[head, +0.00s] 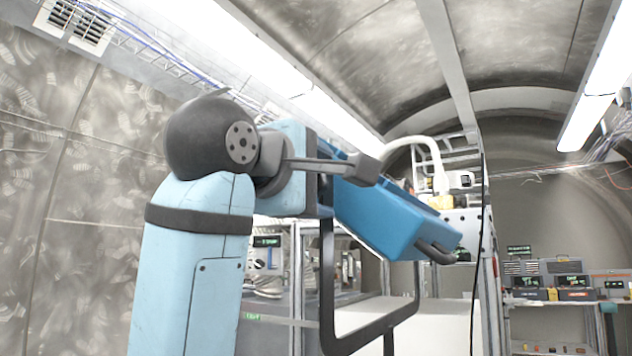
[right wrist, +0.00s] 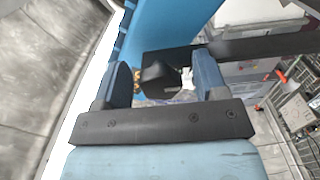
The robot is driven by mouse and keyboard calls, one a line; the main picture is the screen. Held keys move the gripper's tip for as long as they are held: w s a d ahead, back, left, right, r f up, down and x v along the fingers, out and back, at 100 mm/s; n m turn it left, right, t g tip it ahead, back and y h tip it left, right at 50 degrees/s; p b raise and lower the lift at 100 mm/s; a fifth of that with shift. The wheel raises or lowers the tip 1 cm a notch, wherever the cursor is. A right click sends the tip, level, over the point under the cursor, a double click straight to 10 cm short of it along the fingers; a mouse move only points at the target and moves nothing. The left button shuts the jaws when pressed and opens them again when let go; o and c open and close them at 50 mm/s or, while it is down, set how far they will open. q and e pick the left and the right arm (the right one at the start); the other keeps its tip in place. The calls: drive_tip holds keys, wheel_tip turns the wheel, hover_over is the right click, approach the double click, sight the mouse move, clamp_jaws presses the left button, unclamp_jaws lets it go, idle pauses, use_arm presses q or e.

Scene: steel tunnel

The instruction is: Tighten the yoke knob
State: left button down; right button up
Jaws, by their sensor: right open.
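A blue lamp housing (head: 395,215) hangs tilted in a black U-shaped yoke (head: 325,290). In the right wrist view, the housing (right wrist: 175,30) is at the top and a yoke bar (right wrist: 265,46) runs to the right. The dark yoke knob (right wrist: 163,76) shows between the two fingers of my right gripper (right wrist: 160,72), which is open. Gaps show beside the knob; I cannot tell whether a finger touches it. In the head view, my right gripper (head: 328,178) is at the left side of the housing and hides the knob. My left gripper is out of view.
Shelving with equipment (head: 270,260) stands behind my arm. A bench with instruments (head: 560,290) is at the far right. A thin black cable (head: 480,240) hangs right of the housing. The curved tunnel wall (head: 60,200) is at the left.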

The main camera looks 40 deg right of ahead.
drive_tip(key=v, duration=1.4)
drive_tip(key=shift+d, duration=0.1)
